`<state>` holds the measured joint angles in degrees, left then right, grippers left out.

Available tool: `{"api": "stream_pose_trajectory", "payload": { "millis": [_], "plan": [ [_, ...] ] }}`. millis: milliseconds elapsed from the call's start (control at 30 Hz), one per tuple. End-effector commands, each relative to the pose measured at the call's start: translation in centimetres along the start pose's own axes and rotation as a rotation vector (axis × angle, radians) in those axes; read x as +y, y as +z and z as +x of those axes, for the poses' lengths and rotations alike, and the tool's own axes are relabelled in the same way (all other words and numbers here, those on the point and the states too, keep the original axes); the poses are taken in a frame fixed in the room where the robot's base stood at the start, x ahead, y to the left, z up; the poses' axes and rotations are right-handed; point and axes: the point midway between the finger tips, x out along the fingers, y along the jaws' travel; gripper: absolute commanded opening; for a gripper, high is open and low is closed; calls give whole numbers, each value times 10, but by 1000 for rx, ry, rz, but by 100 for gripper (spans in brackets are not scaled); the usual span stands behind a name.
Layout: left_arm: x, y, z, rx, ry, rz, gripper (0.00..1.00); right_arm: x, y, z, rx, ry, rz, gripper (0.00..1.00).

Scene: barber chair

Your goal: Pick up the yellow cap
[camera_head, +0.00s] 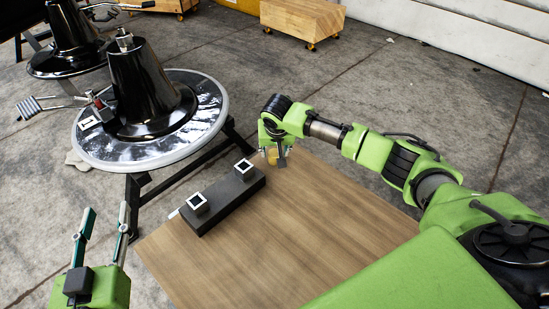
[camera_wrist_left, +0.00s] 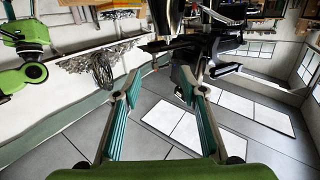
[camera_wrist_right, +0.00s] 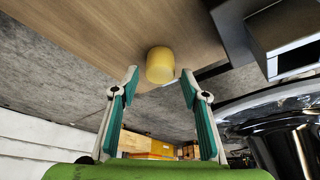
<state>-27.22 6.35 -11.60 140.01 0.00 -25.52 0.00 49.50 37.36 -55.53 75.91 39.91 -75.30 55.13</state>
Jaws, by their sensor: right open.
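The yellow cap (camera_wrist_right: 160,64) stands on the wooden table (camera_wrist_right: 110,35) near its edge. In the right wrist view it lies between and slightly beyond the fingertips of my right gripper (camera_wrist_right: 159,78), with a visible gap on each side. In the head view only part of the cap (camera_head: 272,155) shows beside the fingers of my right gripper (camera_head: 275,160), at the table's far corner. My right gripper is open and holds nothing. My left gripper (camera_head: 105,212) is open and empty, left of the table; its spread fingers also show in the left wrist view (camera_wrist_left: 160,88).
A dark block (camera_head: 225,199) with two square-topped posts sits on the table left of the cap. A black barber chair base (camera_head: 146,95) on a round plate stands beyond the table's left side. A wooden box on wheels (camera_head: 302,17) is further back. The table's middle is clear.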

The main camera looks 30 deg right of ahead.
Motion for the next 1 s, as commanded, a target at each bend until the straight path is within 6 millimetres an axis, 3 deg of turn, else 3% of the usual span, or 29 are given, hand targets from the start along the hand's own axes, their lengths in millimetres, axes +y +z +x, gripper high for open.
{"api": "stream_pose_trajectory", "payload": {
  "millis": [300, 467, 700, 800, 833, 1000],
  "plan": [
    [8, -60, -4, 294, 16, -7, 38, 0, 0, 24, 0, 0, 1, 42],
    [9, -74, -8, 355, 20, -8, 38, 0, -1, 28, 0, 0, 1, 42],
    [9, -76, -8, 361, 20, -9, 38, 0, -1, 28, 0, 0, 0, 42],
    [9, -76, -8, 360, 20, -8, 38, 0, -1, 28, 0, 0, 0, 16],
    [9, -76, -8, 360, 20, -8, 38, 0, -1, 28, 0, 0, 0, 12],
    [9, -76, -8, 360, 19, -8, 38, 0, -1, 28, 0, 0, 0, 12]
  ]
}}
